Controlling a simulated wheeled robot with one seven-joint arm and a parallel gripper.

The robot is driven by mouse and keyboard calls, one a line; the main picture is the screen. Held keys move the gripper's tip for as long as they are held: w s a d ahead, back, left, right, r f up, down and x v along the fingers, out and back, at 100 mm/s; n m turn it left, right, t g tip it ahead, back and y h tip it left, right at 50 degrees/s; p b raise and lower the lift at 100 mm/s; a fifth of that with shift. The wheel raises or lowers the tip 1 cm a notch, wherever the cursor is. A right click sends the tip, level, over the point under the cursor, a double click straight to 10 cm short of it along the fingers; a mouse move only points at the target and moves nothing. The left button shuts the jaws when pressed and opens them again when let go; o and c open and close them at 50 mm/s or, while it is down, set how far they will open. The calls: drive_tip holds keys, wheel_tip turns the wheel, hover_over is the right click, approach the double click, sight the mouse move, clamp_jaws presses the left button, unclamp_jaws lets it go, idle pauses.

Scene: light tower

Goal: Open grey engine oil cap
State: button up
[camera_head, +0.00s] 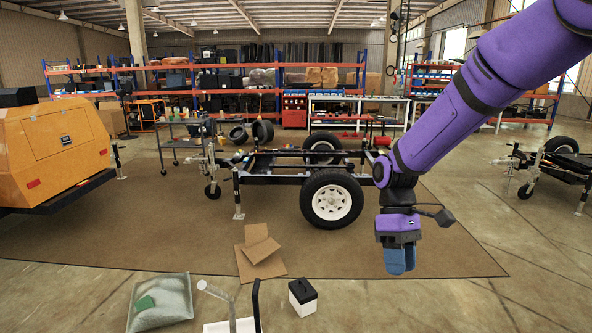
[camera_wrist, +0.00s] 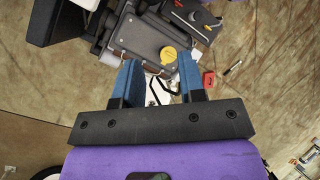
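In the wrist view a grey engine-like block (camera_wrist: 150,38) lies beyond my fingertips. A round yellow cap (camera_wrist: 169,55) sits on it; I cannot make out a grey cap. My gripper (camera_wrist: 161,75) has two blue fingers spread apart with a clear gap and nothing held between them. The cap appears just past the gap, apart from the fingers. In the head view my gripper (camera_head: 398,262) hangs pointing down at the right, above the floor. The grey block and cap cannot be made out in the head view.
A trailer frame (camera_head: 268,178) with a white-rimmed wheel (camera_head: 331,199) stands behind my gripper. A red item (camera_wrist: 209,79) lies right of the block.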

drive_tip(key=s+d+r+m+t, duration=0.4)
drive_tip(key=s+d+r+t, duration=0.1)
drive_tip(key=s+r, duration=0.4)
drive_tip(key=s+d+r+m+t, duration=0.4)
drive_tip(key=s+r+t, duration=0.2)
drive_tip(key=s+r, duration=0.2)
drive_tip(key=shift+s+d+r+m, duration=0.3)
drive_tip(key=shift+s+d+r, duration=0.1)
drive_tip(key=shift+s, duration=0.45)
